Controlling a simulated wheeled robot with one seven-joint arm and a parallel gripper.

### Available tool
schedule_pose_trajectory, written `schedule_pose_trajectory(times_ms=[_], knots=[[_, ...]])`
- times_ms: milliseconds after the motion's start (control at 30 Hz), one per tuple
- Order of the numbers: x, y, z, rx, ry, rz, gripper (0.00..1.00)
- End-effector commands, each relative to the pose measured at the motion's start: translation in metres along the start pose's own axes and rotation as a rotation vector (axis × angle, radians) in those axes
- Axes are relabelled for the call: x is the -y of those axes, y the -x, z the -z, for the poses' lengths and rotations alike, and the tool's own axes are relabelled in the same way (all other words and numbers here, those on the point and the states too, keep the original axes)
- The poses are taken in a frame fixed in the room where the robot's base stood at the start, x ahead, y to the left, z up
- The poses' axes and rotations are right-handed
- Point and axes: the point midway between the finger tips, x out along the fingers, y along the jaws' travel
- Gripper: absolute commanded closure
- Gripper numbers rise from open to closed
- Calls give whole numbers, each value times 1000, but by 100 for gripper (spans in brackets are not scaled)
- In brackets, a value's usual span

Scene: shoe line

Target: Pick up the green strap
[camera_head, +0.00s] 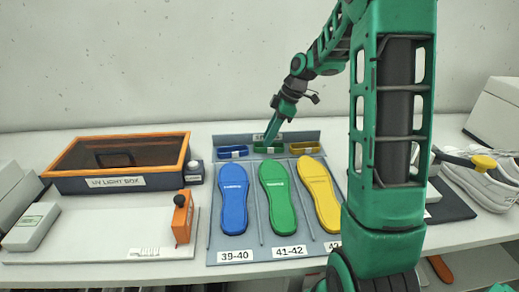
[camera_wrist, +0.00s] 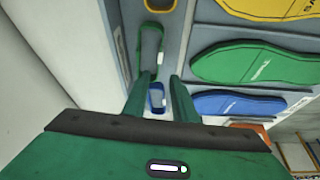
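The green strap (camera_head: 262,149) is a small loop lying at the back of the grey-blue tray, between a blue strap (camera_head: 232,153) and a yellow strap (camera_head: 305,148). In the wrist view the green strap (camera_wrist: 151,42) lies beyond my fingertips, its near end by the left finger. My gripper (camera_head: 270,138) hangs tilted just above the green strap in the head view. In the wrist view my gripper (camera_wrist: 162,79) has its two fingers apart, with the blue strap (camera_wrist: 156,97) showing between them. I cannot tell whether a finger touches the green strap.
Blue (camera_head: 234,200), green (camera_head: 278,197) and yellow (camera_head: 320,195) insoles lie on the tray in front of the straps. An orange-rimmed UV light box (camera_head: 115,183) stands left. White shoes (camera_head: 478,185) stand right. A pale wall (camera_head: 150,60) rises behind.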

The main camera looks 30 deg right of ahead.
Motion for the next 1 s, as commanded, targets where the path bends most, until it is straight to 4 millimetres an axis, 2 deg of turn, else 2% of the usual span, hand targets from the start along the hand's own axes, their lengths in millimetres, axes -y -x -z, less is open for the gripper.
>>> schedule_pose_trajectory(times_ms=[300,533,567,600,667,1000], knots=[[-4,-42,-1,1,0,4,75],[-5,-44,-1,0,0,1,75],[-5,-44,-1,0,0,1,77],[-5,-44,-1,0,0,1,87],[-5,-44,-1,0,0,1,100],[-5,-43,-1,0,0,1,100]])
